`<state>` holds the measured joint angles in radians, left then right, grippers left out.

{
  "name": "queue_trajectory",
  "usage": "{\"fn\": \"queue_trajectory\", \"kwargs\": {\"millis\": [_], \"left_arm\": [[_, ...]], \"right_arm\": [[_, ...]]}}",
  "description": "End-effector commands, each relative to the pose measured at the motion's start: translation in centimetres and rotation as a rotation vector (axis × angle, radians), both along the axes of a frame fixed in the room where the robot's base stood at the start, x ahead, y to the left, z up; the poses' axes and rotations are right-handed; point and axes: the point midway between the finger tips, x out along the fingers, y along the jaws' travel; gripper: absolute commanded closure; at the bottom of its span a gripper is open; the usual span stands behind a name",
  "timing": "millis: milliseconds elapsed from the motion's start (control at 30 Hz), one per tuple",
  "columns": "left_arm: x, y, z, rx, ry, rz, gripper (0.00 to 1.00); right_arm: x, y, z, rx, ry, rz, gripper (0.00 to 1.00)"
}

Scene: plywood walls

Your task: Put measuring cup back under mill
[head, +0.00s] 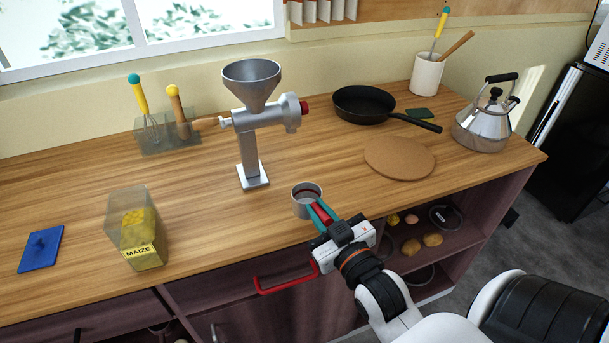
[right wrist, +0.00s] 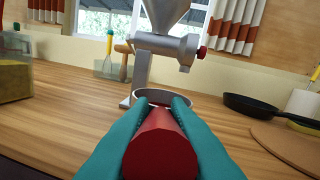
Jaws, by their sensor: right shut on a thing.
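The grey metal mill (head: 256,121) stands on the wooden counter, with its funnel on top and a wooden-handled crank to the left. It also shows in the right wrist view (right wrist: 167,45). The metal measuring cup (head: 305,203) is in front of and to the right of the mill's base. In the right wrist view the cup's rim (right wrist: 190,100) shows beyond the fingers. My right gripper (head: 321,213) has its teal fingers shut on the cup's red handle (right wrist: 160,145). Whether the cup touches the counter is hard to tell. My left gripper is not in view.
A clear maize container (head: 128,238) and a blue lid (head: 41,250) are at the left. A cork mat (head: 399,158), a black pan (head: 364,105) and a kettle (head: 485,125) are at the right. The counter between cup and mill is clear. A red drawer handle (head: 285,283) juts out below.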

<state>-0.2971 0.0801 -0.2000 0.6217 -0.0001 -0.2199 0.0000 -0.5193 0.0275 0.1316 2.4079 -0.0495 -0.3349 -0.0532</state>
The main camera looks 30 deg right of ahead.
Motion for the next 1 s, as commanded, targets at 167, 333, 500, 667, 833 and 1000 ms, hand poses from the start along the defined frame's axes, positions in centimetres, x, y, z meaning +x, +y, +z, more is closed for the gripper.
{"fn": "queue_trajectory", "kwargs": {"millis": [167, 333, 500, 667, 833, 1000], "left_arm": [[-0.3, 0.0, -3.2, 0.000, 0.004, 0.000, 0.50], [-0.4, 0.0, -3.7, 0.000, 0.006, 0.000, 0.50], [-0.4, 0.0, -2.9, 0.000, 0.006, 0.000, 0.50], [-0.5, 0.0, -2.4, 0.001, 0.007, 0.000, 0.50], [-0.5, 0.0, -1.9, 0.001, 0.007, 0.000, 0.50], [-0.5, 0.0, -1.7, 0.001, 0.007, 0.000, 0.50]], "right_arm": [[0.7, -2.8, -1.5, 0.002, -0.011, -0.042, 1.00], [1.4, -4.1, -1.2, 0.009, -0.016, -0.060, 1.00], [4.9, -4.8, -0.8, 0.009, -0.017, -0.063, 1.00], [9.2, -5.6, -0.9, 0.009, -0.016, -0.062, 1.00], [13.7, -6.5, -0.9, 0.009, -0.015, -0.063, 1.00], [17.2, -7.1, -1.0, 0.010, -0.014, -0.062, 1.00]]}}
